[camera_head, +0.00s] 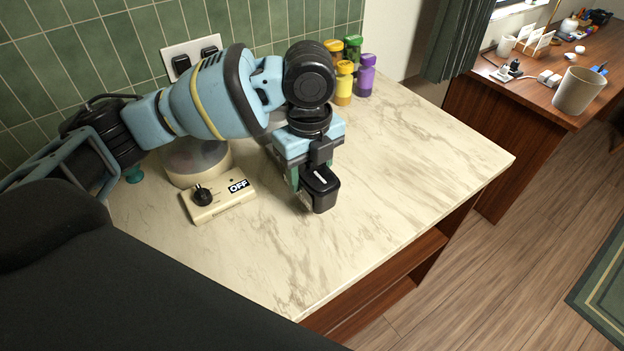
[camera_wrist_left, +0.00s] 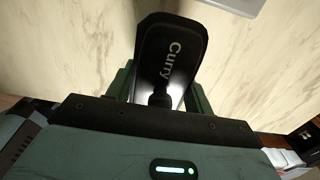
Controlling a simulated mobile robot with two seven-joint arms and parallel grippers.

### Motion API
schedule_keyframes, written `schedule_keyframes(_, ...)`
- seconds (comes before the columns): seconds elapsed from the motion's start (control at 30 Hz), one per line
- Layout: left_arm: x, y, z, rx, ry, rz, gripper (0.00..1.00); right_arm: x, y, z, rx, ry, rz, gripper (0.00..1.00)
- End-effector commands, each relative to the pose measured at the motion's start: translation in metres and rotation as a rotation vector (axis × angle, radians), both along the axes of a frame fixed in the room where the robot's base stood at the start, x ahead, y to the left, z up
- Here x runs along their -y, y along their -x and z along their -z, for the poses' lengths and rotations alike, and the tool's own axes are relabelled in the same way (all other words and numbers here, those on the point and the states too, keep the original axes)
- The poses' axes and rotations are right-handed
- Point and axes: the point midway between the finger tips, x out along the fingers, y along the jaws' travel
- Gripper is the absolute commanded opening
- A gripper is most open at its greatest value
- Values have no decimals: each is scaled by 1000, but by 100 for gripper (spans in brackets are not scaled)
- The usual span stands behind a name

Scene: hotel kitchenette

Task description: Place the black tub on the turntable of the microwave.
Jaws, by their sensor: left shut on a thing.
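The black tub (camera_head: 321,191) is in my left gripper (camera_head: 311,178), over the marble counter right of the control box. Its lid, marked "Curry", shows in the left wrist view (camera_wrist_left: 172,50), with a finger on each side. The gripper is shut on the tub. I cannot tell if the tub's base touches the counter. I see neither the microwave nor its turntable in these views. My right gripper is not in view.
A beige control box (camera_head: 219,199) marked "OFF" and a round grey-topped unit (camera_head: 196,163) stand left of the tub. Several coloured jars (camera_head: 344,82) stand at the back by the green tiled wall. The counter (camera_head: 430,150) is clear to the right.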

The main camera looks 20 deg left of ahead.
Motion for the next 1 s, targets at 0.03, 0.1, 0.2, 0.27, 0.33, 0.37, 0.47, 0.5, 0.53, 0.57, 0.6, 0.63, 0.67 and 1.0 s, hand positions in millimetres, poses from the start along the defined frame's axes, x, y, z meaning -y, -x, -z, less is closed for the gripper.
schedule_keyframes(0.03,0,-1,-1,2,1,0,21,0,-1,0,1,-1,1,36)
schedule_keyframes(0.1,0,-4,0,2,1,0,21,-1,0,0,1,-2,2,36)
schedule_keyframes(0.2,0,-9,7,-1,0,1,21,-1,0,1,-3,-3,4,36)
schedule_keyframes(0.27,0,-8,17,-1,-1,1,21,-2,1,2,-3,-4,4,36)
schedule_keyframes(0.33,0,-8,27,1,-1,0,21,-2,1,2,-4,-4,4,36)
schedule_keyframes(0.37,0,-8,30,1,-1,0,21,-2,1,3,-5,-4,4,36)
schedule_keyframes(0.47,0,-9,35,3,1,0,21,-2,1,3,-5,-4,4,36)
schedule_keyframes(0.5,0,-9,35,4,0,0,21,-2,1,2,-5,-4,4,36)
schedule_keyframes(0.53,0,-9,35,4,0,0,21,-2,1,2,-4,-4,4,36)
schedule_keyframes(0.57,0,-9,35,4,0,0,21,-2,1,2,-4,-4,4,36)
schedule_keyframes(0.6,0,-9,35,4,0,0,21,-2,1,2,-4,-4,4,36)
schedule_keyframes(0.63,0,-9,34,4,0,0,21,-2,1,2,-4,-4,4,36)
schedule_keyframes(0.67,0,-9,35,4,0,0,21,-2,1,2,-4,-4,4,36)
schedule_keyframes(1.0,0,-8,38,3,-1,0,74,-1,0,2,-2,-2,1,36)
